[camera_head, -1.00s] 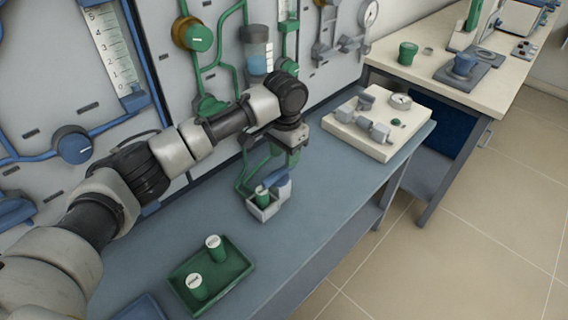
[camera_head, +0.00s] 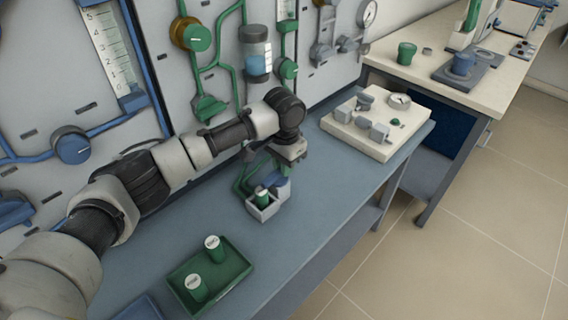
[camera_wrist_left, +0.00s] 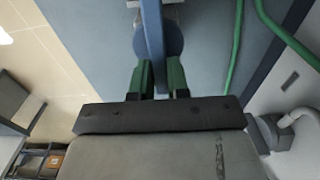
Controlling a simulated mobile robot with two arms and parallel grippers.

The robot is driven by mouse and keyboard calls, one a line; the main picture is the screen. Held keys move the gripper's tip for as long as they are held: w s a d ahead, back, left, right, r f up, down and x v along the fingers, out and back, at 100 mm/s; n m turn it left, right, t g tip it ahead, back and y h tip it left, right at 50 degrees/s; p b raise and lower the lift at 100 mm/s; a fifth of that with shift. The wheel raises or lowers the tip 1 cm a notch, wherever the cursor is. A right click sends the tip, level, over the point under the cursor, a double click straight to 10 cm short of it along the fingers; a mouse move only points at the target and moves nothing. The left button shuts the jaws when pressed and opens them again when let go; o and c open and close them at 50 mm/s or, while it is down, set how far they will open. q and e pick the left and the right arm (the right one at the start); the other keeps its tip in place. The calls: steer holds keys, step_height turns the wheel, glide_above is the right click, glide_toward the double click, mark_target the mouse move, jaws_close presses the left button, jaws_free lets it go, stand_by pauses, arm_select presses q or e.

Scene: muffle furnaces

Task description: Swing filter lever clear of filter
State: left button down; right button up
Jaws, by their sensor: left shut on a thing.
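A green filter cartridge (camera_head: 262,196) with a pale top stands in a small light-grey holder (camera_head: 264,213) on the blue-grey bench. The blue filter lever (camera_head: 281,187) is beside the cartridge, at its right, partly hidden under my wrist. In the left wrist view the blue lever (camera_wrist_left: 154,35) runs between the two green fingers of my left gripper (camera_wrist_left: 159,78), with a round blue part behind it. My left gripper (camera_head: 270,170) is shut on the lever. My right gripper is not in view.
A green tray (camera_head: 240,268) with two green-and-white cartridges is at the front of the bench. A pale block with a gauge (camera_head: 370,135) stands at the right. Green pipes and a panel wall (camera_head: 60,80) are close behind my arm. The bench between holder and block is clear.

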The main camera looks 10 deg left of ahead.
arm_select(q)
steer(key=shift+s+r+m+p, duration=0.15)
steer(key=shift+m+p, duration=0.25)
steer(key=shift+p, duration=0.45)
steer(key=m+p, duration=0.2)
steer(key=p, duration=0.1)
steer(key=m+p, duration=0.2)
steer(key=shift+s+d+r, duration=0.1)
steer(key=shift+s+d, duration=0.1)
steer(key=shift+d, duration=0.1)
steer(key=m+p, duration=0.2)
steer(key=shift+s+d+m, duration=0.1)
steer(key=shift+s+m, duration=0.1)
steer(key=shift+m, duration=0.1)
steer(key=m+p, duration=0.2)
steer(key=shift+s+m, duration=0.25)
steer(key=shift+m, duration=0.15)
steer(key=m, duration=0.1)
steer(key=m+p, duration=0.1)
steer(key=shift+s+m, duration=0.2)
steer(key=shift+m, duration=0.1)
steer(key=m, duration=0.2)
steer(key=m+p, duration=0.1)
steer(key=shift+s+f+m, duration=0.2)
steer(key=shift+s+m, duration=0.1)
steer(key=shift+m, duration=0.1)
steer(key=shift+s+m, duration=0.1)
steer(key=shift+m, duration=0.7)
